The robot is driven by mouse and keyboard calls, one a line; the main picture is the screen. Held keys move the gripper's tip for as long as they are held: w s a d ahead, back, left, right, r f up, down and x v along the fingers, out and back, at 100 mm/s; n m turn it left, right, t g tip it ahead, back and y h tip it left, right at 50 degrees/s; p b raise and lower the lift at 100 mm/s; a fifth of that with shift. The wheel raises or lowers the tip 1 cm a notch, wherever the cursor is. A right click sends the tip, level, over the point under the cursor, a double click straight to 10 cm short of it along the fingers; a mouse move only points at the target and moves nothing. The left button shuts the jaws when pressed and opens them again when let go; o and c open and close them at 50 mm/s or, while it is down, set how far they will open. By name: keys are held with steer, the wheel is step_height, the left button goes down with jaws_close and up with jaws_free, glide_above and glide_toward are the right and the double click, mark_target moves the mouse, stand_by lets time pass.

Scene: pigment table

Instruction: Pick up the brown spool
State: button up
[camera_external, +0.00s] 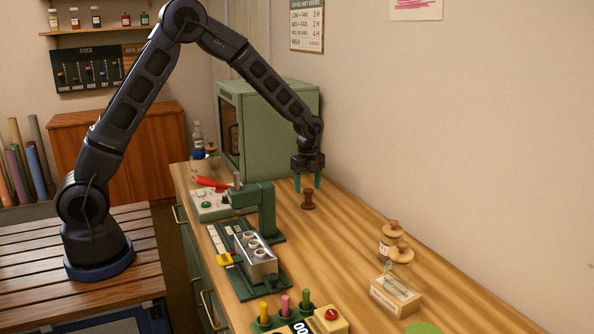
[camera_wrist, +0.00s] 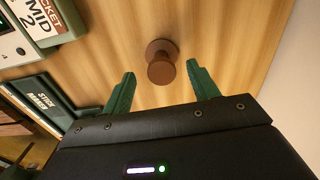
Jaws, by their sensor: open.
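The brown spool (camera_external: 308,200) stands on the wooden table below my gripper (camera_external: 308,184) in the external view. In the wrist view the spool (camera_wrist: 161,62) is seen from above, with a round wide end and a narrower knob. My gripper (camera_wrist: 158,80) is open, its two green fingers apart. The spool lies roughly midway between the finger directions, slightly beyond the fingertips. Nothing is held, and no contact with the spool shows.
A green cabinet oven (camera_external: 268,125) stands behind. A green press (camera_external: 262,210) and a metal mould block (camera_external: 256,258) are to the left of the spool. The table right around the spool is clear.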

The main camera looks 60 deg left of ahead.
mark_target(308, 190)
step_height(308, 190, down, 4)
steer(key=shift+d+r, duration=0.15)
steer(key=shift+r, duration=0.05)
steer(key=shift+c, duration=0.2)
steer(key=c, duration=1)
steer(key=shift+r, duration=0.1)
steer(key=shift+c, duration=0.2)
